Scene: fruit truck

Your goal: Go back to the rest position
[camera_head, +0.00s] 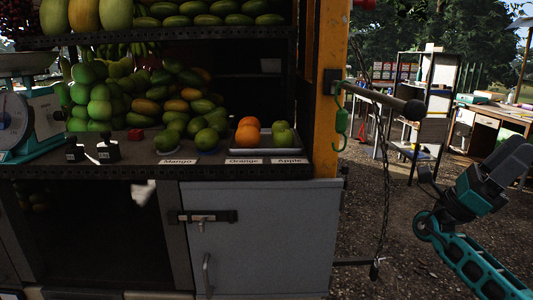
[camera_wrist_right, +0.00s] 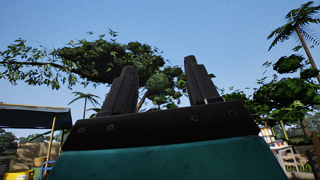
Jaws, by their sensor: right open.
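My right gripper (camera_head: 516,158) is at the right side of the head view, raised over the gravel and well clear of the fruit truck's counter (camera_head: 232,171). In the right wrist view its two dark fingers (camera_wrist_right: 160,88) stand apart with only trees and sky between them, so it is open and empty. My right arm's teal links come up from the lower right corner. My left gripper is in neither view.
A yellow post (camera_head: 328,90) with a bar (camera_head: 385,100) stands left of my right arm. A shelf rack (camera_head: 432,100) and a desk (camera_head: 490,124) are behind.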

